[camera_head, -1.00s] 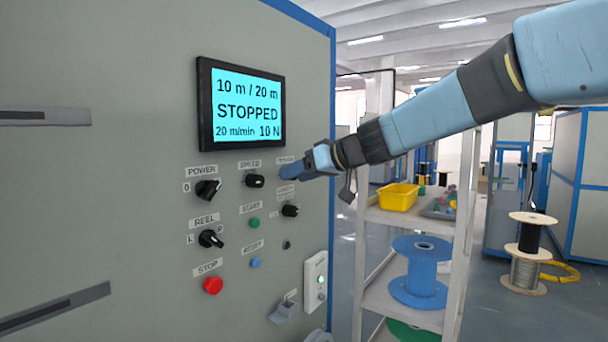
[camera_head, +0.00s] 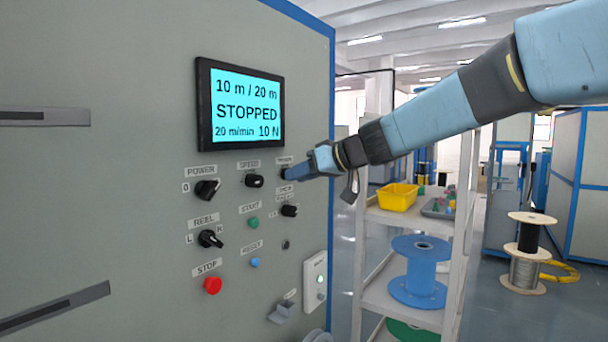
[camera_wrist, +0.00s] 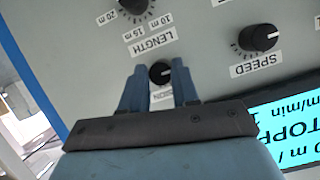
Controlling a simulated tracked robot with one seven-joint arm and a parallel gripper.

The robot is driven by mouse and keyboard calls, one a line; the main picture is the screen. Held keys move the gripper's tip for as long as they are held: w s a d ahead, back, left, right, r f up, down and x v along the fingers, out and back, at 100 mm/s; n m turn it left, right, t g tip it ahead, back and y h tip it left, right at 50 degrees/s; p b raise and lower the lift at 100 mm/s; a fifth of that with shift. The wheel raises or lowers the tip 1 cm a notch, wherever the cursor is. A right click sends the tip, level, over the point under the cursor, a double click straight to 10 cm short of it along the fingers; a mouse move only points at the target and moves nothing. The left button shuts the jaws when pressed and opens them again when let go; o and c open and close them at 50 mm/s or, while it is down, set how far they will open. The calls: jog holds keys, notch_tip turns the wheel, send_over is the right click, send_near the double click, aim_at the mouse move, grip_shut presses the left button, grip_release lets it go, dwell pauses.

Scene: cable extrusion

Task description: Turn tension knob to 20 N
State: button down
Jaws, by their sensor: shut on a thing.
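The tension knob (camera_wrist: 160,73) is black and round with a pale pointer line, and sits between my gripper's two blue fingers in the wrist view. My gripper (camera_wrist: 157,82) is shut on this knob. In the head view my gripper (camera_head: 288,174) is at the panel's right side, covering most of the knob. The TENSION label (camera_wrist: 163,96) is partly hidden by my gripper. The display (camera_head: 247,105) reads 10 m / 20 m, STOPPED, 20 m/min and 10 N.
The speed knob (camera_head: 254,181) is left of my gripper and the length knob (camera_head: 289,211) is just below it. Power (camera_head: 207,190) and reel (camera_head: 210,239) switches and a red stop button (camera_head: 213,286) are farther left. A shelf with a yellow bin (camera_head: 397,197) stands at right.

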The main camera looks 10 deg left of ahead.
jog(key=m+g+y, duration=0.1)
jog(key=m, duration=0.1)
jog(key=m+g+y, duration=0.1)
jog(key=m, duration=0.2)
jog(key=m+g+y, duration=0.1)
jog(key=m+g, duration=0.1)
jog(key=m, duration=0.1)
jog(key=shift+w+a+f, duration=0.15)
jog(key=shift+w+a, duration=0.05)
jog(key=shift+a, duration=0.1)
dwell(0.4)
dwell(0.6)
jog(key=c, duration=1.1)
grip_release()
jog(key=shift+a, duration=0.1)
jog(key=shift+o, duration=1.3)
jog(key=shift+w, duration=0.1)
jog(key=shift+d, duration=0.25)
